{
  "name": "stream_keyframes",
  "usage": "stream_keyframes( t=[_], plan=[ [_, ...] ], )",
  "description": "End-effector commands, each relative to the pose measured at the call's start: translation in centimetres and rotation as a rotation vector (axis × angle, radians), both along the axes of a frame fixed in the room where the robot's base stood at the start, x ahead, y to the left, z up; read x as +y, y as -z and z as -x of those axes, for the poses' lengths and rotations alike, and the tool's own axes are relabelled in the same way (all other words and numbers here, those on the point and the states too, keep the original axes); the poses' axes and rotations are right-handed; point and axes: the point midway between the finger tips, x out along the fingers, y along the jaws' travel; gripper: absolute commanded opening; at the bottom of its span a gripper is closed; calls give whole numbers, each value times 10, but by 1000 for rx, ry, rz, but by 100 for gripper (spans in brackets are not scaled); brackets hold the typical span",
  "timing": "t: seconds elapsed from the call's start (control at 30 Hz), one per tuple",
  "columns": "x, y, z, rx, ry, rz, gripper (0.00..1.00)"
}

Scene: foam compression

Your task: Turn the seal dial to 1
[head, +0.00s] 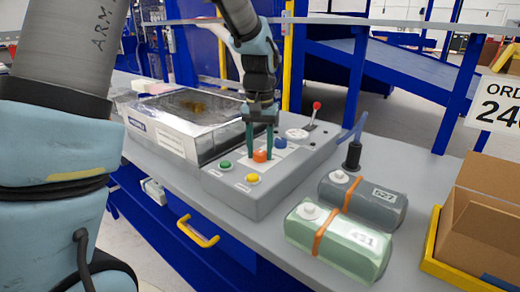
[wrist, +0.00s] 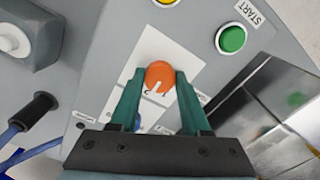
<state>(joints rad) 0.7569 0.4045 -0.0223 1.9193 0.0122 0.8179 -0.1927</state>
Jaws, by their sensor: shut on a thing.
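An orange dial (head: 260,156) sits on a white plate on the sloped grey control box (head: 238,196). It also shows in the wrist view (wrist: 160,73), with a white pointer line on its face. My gripper (head: 259,152) points down over the box. Its two green fingers are shut on the orange dial, one on each side. A blue dial (head: 280,143) sits just behind it and is mostly hidden by my gripper in the wrist view.
A green button (head: 225,164), a yellow button (head: 252,178) and a red-tipped lever (head: 316,106) are on the box. A clear-lidded chamber (head: 178,122) stands to the left. A green pack (head: 340,240) and a grey pack (head: 375,204) lie to the right, near a cardboard box (head: 480,225).

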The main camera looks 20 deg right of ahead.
Motion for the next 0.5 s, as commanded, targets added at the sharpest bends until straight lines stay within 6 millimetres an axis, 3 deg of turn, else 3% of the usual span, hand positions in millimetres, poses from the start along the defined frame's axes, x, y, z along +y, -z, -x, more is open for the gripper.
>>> stream_keyframes(
  t=[0.5],
  plan=[
    [0, -1, 0, 0, -67, 0, 0]
  ],
)
